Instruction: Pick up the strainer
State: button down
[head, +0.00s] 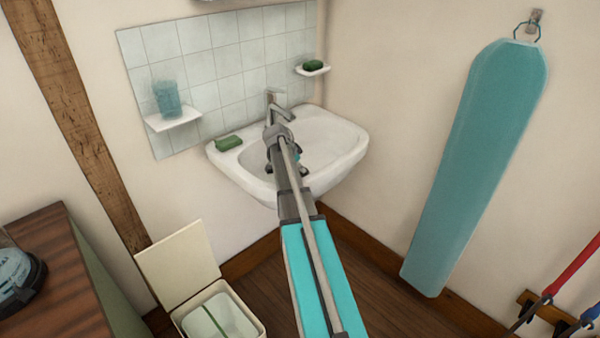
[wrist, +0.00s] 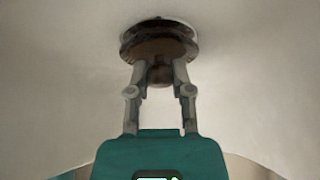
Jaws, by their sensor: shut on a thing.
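The strainer (wrist: 158,47) is a dark brown, round, layered disc with a small knob facing my gripper. It shows at the top middle of the wrist view, over the drain area of the white basin. My gripper (wrist: 160,74) has its two grey fingers closed on the knob, one on each side. I cannot tell whether the strainer sits in the drain or is slightly off it. In the head view my arm reaches into the sink (head: 335,137), and the strainer is hidden there by my arm.
The tap (head: 278,105) stands at the sink's back, close to my arm. A green soap bar (head: 228,143) lies on the left rim. A shelf (head: 172,119) with a blue cup (head: 167,98) and a soap dish (head: 312,71) are on the wall. An open bin (head: 220,312) stands below.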

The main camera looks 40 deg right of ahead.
jog(key=shift+r, duration=0.25)
jog(key=shift+r+p, duration=0.4)
jog(key=shift+p, duration=0.25)
jog(key=shift+a, duration=0.45)
jog(key=a, duration=0.3)
jog(key=shift+w+a+r+p, duration=0.15)
jog(key=shift+w+r+p, duration=0.1)
jog(key=shift+r+p, duration=0.15)
notch_tip(320, 180, up, 13)
jog(key=p, duration=1.2)
jog(key=shift+p, duration=0.4)
